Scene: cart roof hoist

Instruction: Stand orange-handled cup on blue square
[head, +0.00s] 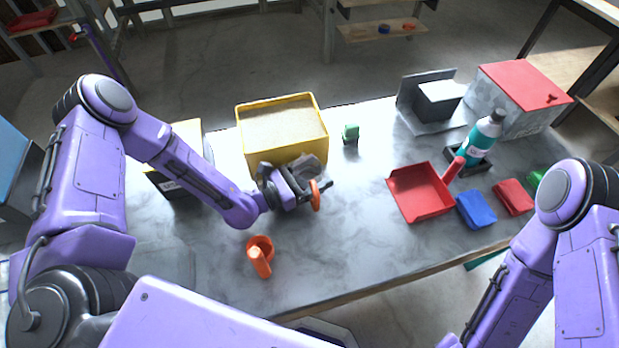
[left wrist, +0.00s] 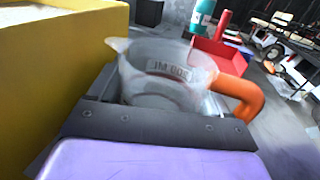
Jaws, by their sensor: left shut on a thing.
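The cup is a clear, marked measuring cup (left wrist: 165,80) with an orange handle (left wrist: 238,95). My left gripper (head: 298,182) is shut on it. In the head view the orange handle (head: 316,195) shows on the right side of the gripper, and most of the cup's body is hidden. The cup is just in front of the yellow bin; I cannot tell its height above the table. A blue square pad (head: 476,209) lies well to the right, its top bare. My right gripper is outside the view; only my right arm shows.
The yellow bin (head: 282,150) holds pale grains. An orange scoop (head: 260,256) lies near the front. A red dustpan (head: 420,192) lies left of the blue pad, a red pad (head: 513,197) right of it. A teal bottle (head: 480,138) stands behind. The middle table is clear.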

